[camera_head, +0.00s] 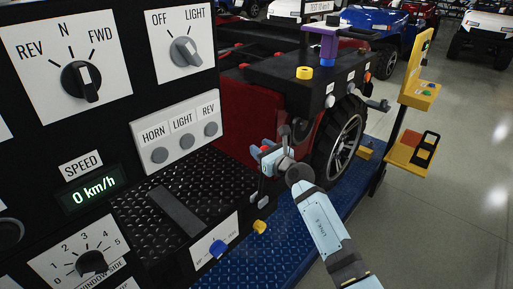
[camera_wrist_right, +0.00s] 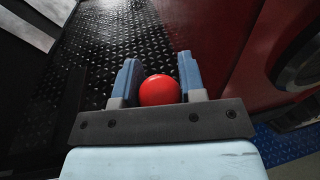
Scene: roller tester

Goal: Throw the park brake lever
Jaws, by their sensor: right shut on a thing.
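In the right wrist view a round red knob (camera_wrist_right: 159,90), which looks like the park brake lever's handle, sits between the two blue fingers of my right gripper (camera_wrist_right: 159,78). The gripper is shut on the knob. The lever's shaft and base are hidden, so I cannot tell its angle. In the head view my right gripper (camera_head: 266,155) is beside the black control console, in front of the cart's wheel, and mostly covers the knob. My left gripper is in neither view.
The black panel on the left carries a REV/N/FWD selector (camera_head: 81,81), an OFF/LIGHT knob (camera_head: 186,51) and a speed display (camera_head: 91,188) reading 0 km/h. A wheel (camera_head: 345,148) stands close behind my right gripper. A yellow stand (camera_head: 414,95) is at right, with open floor beyond.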

